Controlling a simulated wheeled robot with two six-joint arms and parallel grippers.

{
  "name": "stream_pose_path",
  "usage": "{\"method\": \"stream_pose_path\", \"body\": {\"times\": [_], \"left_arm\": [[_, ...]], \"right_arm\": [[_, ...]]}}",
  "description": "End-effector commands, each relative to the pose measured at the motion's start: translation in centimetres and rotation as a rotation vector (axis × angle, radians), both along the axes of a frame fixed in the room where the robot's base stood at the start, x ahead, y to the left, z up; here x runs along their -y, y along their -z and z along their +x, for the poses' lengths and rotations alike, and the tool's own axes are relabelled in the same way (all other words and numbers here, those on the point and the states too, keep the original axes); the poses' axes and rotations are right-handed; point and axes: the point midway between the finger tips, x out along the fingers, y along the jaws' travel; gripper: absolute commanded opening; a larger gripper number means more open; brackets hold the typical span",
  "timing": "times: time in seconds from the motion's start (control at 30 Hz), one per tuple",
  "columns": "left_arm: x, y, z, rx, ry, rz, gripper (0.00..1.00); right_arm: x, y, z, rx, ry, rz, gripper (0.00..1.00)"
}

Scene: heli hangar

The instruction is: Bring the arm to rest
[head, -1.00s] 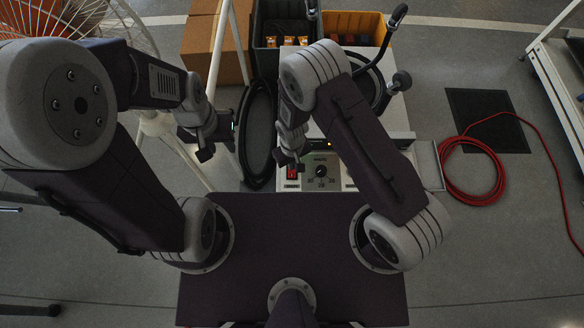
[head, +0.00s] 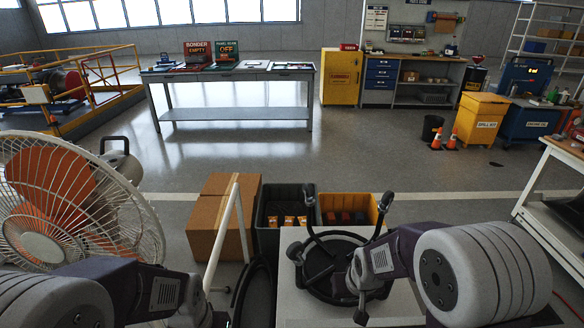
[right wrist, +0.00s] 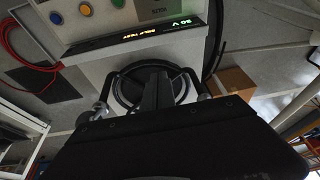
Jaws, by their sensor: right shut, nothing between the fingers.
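My right arm comes in from the right in the head view, its wrist bent down. Its small dark right gripper (head: 360,314) points down over the front of a pale cart top (head: 300,300). In the right wrist view the dark fingers of the right gripper (right wrist: 158,92) are together, with nothing held. My left arm shows at the lower left of the head view. Its wrist (head: 193,303) is at the bottom edge, and its fingertips cannot be made out.
A black coil on the cart (head: 325,265) lies close by the right wrist. A cardboard box (head: 215,215), a black bin (head: 268,238) and a yellow bin (head: 375,204) stand behind. A fan (head: 75,200) is at left. A lit display (right wrist: 130,34) shows in the right wrist view. Open floor lies beyond.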

Motion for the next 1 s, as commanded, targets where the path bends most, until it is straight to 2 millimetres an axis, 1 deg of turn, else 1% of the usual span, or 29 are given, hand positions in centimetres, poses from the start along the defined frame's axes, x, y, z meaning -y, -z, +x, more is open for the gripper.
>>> {"method": "stream_pose_path", "body": {"times": [0.03,0.07,0.13,0.17,0.2,0.27,0.3,0.33,0.4,0.5,0.63,0.7,0.77,1.0], "left_arm": [[0.0,0.0,0.0,0.000,0.000,0.000,0.36],[0.0,0.0,0.0,0.000,0.000,0.000,0.36],[0.0,0.0,0.0,0.000,0.000,0.000,0.36],[0.0,0.0,0.0,0.000,0.000,0.000,0.36],[0.0,0.0,0.0,0.000,0.000,0.000,0.36],[0.0,0.0,0.0,0.000,0.000,0.000,0.36],[0.0,0.0,0.0,0.000,0.000,0.000,0.36],[0.0,-2.7,-0.1,-0.002,0.000,0.000,0.36],[0.0,-5.3,0.0,0.001,0.000,0.000,0.36],[0.0,-8.5,0.0,0.001,0.000,0.000,0.36],[0.0,-11.8,0.0,0.001,0.000,0.000,0.36],[0.0,-12.9,0.0,0.000,0.000,0.000,0.36],[0.0,-13.4,0.0,0.000,0.000,0.000,0.36],[0.0,-13.0,0.0,0.000,0.000,0.000,0.36]], "right_arm": [[1.3,-1.2,-1.3,0.003,0.033,0.001,0.00],[2.0,-1.7,-2.3,-0.001,0.048,0.001,0.00],[3.2,-2.5,-5.1,-0.028,0.080,-0.001,0.00],[3.6,-2.5,-6.6,-0.050,0.089,-0.001,0.00],[3.6,-2.2,-8.7,-0.092,0.089,-0.003,0.00],[3.5,-1.1,-11.6,-0.177,0.079,-0.009,0.00],[3.5,-0.7,-13.4,-0.246,0.065,-0.013,0.00],[3.5,-3.6,-13.0,-0.230,0.066,-0.012,0.00],[3.5,-6.1,-12.8,-0.226,0.066,-0.012,0.00],[3.5,-9.3,-12.8,-0.226,0.066,-0.012,0.00],[3.5,-12.6,-12.8,-0.225,0.066,-0.012,0.00],[3.5,-13.7,-12.7,-0.225,0.066,-0.012,0.00],[3.5,-14.2,-12.7,-0.225,0.066,-0.012,0.00],[3.5,-13.8,-12.7,-0.224,0.066,-0.012,0.00]]}}
